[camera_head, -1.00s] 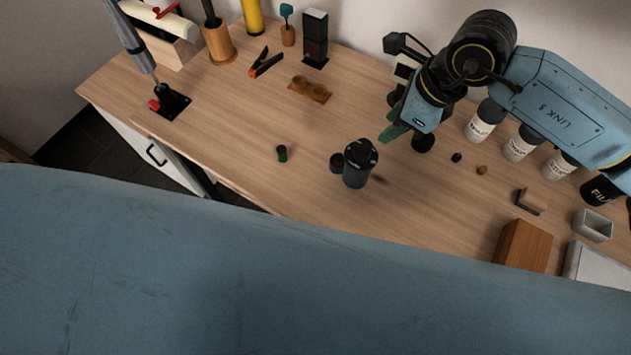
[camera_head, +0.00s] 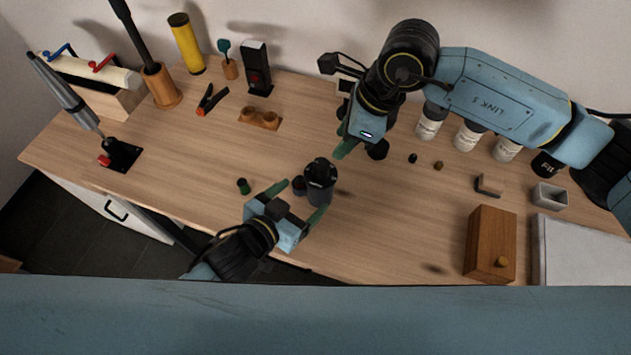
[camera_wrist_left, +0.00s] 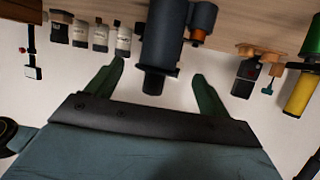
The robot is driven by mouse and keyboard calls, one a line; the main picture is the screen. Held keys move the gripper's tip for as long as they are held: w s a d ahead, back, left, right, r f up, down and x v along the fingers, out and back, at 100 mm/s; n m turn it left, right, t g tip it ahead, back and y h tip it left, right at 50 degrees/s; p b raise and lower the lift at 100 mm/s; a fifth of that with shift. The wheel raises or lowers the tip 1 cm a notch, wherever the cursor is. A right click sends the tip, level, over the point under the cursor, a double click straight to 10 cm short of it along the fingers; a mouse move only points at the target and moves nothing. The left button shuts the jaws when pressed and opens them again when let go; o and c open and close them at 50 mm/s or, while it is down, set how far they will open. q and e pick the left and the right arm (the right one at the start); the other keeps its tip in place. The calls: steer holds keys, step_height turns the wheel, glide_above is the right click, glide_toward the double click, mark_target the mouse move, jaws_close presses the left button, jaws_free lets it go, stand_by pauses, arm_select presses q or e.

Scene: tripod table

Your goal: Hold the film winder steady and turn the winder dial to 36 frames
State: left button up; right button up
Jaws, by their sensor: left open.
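The film winder (camera_head: 319,190) looks like a dark upright cylinder with a black knobbed top, standing on the wooden table. A smaller dark cylinder (camera_head: 298,187) stands right beside it. My left gripper (camera_head: 301,201) is open at the winder's near side, one finger towards each side of it. In the left wrist view the winder (camera_wrist_left: 166,38) shows upside down between the spread fingers, with no visible grip on it. Dial markings are too small to read. My right gripper (camera_head: 346,147) hangs behind the winder, its green fingers partly hidden; its opening is unclear.
A wooden two-cup holder (camera_head: 260,119) is behind. White-labelled bottles (camera_head: 467,137) stand under my right arm. A wooden box (camera_head: 491,243) is at right. The table between the winder and the box is mostly clear.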

mark_target(321, 164)
arm_select(q)
steer(key=x, duration=0.9)
steer(key=c, duration=1.1)
steer(key=shift+c, duration=0.7)
arm_select(e)
steer(key=shift+o, duration=1.8)
steer(key=shift+a, duration=0.2)
steer(key=shift+o, duration=0.2)
steer(key=a+n+h, duration=0.1)
steer(key=a, duration=0.1)
steer(key=s+a+n+h, duration=0.1)
steer(key=a+n, duration=0.1)
steer(key=shift+s+a+r, duration=0.1)
steer(key=shift+s, duration=0.1)
steer(key=a+r+n+t+h, duration=0.2)
steer(key=a+n+h, duration=0.2)
steer(key=n+h, duration=0.2)
steer(key=x, duration=1.1)
steer(key=shift+s+d+f, duration=0.2)
steer(key=shift+s+f, duration=0.1)
steer(key=shift+f, duration=0.15)
